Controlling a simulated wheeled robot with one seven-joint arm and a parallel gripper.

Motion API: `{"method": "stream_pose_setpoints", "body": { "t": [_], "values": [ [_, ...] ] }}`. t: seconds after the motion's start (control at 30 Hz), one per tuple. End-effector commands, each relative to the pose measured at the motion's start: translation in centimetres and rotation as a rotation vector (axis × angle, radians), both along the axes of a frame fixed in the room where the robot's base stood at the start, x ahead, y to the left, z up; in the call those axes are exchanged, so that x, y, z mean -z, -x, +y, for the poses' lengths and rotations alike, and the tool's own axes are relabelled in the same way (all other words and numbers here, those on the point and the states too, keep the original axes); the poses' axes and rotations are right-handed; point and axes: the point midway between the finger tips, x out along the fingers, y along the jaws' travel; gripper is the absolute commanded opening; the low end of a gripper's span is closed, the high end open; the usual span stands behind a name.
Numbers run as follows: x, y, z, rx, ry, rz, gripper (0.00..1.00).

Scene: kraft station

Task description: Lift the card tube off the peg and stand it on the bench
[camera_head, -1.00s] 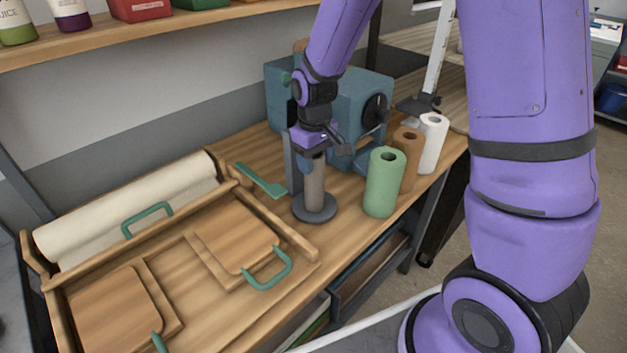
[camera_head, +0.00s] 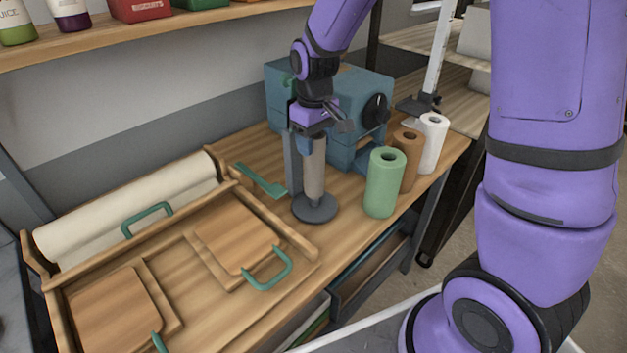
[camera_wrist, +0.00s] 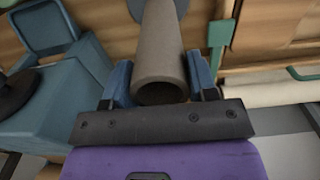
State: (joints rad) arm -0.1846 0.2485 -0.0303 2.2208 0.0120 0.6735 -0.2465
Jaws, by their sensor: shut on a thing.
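The card tube (camera_head: 315,172) is grey-brown and upright over a round dark peg base (camera_head: 316,210) on the bench (camera_head: 225,150). My gripper (camera_head: 312,146) is shut on the tube near its top. In the wrist view the tube (camera_wrist: 161,45) lies between the blue fingers of my gripper (camera_wrist: 160,84), with its open end facing me. Part of the peg base (camera_wrist: 150,8) shows past its far end. The tube's lower end is slightly above the base. The peg's shaft is hidden, so I cannot tell how much is still inside the tube.
Green (camera_head: 384,185), brown (camera_head: 408,160) and white (camera_head: 432,145) rolls stand to the right. A blue machine (camera_head: 350,110) is close behind. A wooden rack with boards (camera_head: 235,238) and a paper roll (camera_head: 130,205) fill the left. A green-handled tool (camera_head: 262,182) lies left of the peg.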

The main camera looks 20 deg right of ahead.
Motion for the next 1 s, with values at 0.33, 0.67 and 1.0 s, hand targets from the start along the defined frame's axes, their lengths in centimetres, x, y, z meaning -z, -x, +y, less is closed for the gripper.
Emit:
{"method": "stream_pose_setpoints", "body": {
  "t": [0.33, 0.67, 1.0],
  "values": [
    [-2.2, -0.1, 0.0, 0.000, 0.000, -0.003, 0.39],
    [-4.1, -0.1, 0.0, 0.000, 0.000, -0.002, 0.39],
    [-6.1, 0.0, 0.0, -0.001, 0.000, -0.002, 0.39]
  ]
}}
